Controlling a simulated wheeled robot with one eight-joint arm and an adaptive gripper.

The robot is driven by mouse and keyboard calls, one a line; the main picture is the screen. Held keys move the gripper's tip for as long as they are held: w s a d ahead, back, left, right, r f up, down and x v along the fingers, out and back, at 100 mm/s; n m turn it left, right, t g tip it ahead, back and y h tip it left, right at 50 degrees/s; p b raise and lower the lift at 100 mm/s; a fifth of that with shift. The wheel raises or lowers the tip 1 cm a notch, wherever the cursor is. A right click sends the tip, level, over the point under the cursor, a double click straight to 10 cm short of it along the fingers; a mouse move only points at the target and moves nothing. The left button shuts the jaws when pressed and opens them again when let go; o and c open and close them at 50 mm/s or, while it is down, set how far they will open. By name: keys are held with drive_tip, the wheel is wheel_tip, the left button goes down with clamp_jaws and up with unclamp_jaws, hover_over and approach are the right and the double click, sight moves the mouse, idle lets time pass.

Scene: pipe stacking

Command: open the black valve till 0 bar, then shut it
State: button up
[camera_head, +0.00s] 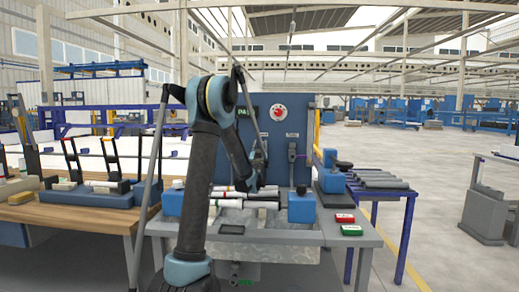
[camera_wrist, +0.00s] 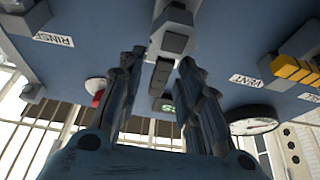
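In the wrist view, a grey valve body (camera_wrist: 175,38) with a darker lever (camera_wrist: 160,77) is on the blue panel. It is in line with my gripper (camera_wrist: 158,68), whose dark fingers are apart on either side of the lever. I cannot tell whether they touch it. I cannot be sure this is the black valve, as its colour looks grey here. A round gauge (camera_wrist: 253,121) is at the right; its reading is not legible. In the head view, my gripper (camera_head: 257,165) is in front of the panel (camera_head: 300,108), partly hidden by my arm; the valve there is hidden.
The wrist view shows a yellow handle (camera_wrist: 294,69) near the VENT label (camera_wrist: 246,81), a RINSE label (camera_wrist: 53,39) and a red knob (camera_wrist: 98,97).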

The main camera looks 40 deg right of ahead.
drive_tip(key=shift+w+d+r, duration=0.2)
drive_tip(key=shift+w+d, duration=0.1)
drive_tip(key=shift+w, duration=0.1)
clamp_jaws()
drive_tip(key=shift+s, duration=0.1)
